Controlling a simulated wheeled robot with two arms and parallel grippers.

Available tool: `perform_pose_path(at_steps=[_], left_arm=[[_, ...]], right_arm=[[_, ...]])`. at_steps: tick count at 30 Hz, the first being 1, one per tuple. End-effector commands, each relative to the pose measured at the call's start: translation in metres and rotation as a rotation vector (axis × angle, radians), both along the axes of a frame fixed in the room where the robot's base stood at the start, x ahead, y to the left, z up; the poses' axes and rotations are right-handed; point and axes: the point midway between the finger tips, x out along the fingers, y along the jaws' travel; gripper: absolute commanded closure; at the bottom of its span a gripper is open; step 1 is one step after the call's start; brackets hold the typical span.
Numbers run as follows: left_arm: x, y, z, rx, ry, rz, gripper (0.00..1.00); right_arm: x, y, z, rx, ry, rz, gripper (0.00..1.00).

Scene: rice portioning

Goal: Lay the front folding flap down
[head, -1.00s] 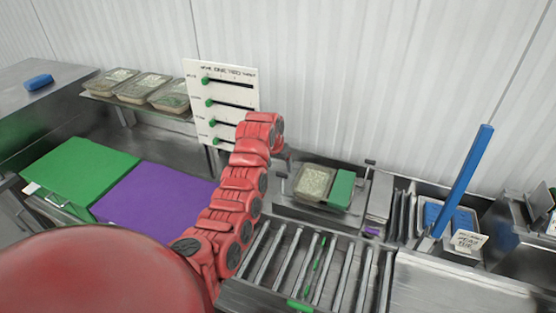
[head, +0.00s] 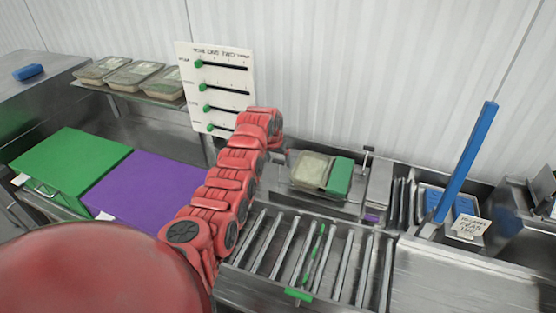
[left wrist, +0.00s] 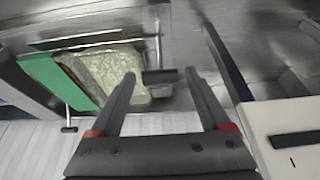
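My left gripper (head: 277,157) is at the left side of the metal tray station at the back middle, partly hidden by my red arm. In the left wrist view it is open (left wrist: 157,74), with nothing held. A dark bar-shaped handle (left wrist: 160,76) shows between its fingertips; I cannot tell whether they touch it. A second dark handle (left wrist: 69,128) is at the station's far side. The station holds a rice-filled tray (head: 312,168) beside a green block (head: 340,177). I cannot tell for sure which metal plate is the front folding flap. My right gripper is not seen.
A roller conveyor (head: 300,262) lies in front of the station. A white slider panel (head: 216,88) stands at its left. A blue upright bar (head: 465,165) rises at the right. Green (head: 70,165) and purple (head: 145,195) surfaces lie at the left.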

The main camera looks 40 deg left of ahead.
Motion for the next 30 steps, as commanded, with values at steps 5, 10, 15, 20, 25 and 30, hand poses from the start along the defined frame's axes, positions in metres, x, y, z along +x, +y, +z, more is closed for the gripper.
perform_pose_path(at_steps=[5,10,15,20,25,30], left_arm=[[-0.006,-0.003,-0.001,-0.002,-0.002,-0.001,0.36],[-0.012,-0.004,-0.002,-0.002,0.0,-0.001,0.36],[-0.02,-0.006,-0.005,-0.002,0.0,0.0,0.36],[-0.024,-0.006,-0.005,0.0,-0.002,0.0,0.36],[-0.032,-0.009,-0.011,-0.003,0.001,0.0,0.36],[-0.036,-0.009,-0.011,-0.001,0.0,-0.001,0.36]], right_arm=[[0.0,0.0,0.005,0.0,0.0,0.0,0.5],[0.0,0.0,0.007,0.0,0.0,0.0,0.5],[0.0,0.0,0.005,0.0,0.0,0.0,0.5],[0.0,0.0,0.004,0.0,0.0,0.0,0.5],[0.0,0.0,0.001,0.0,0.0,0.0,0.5],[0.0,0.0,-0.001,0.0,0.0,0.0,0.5]])
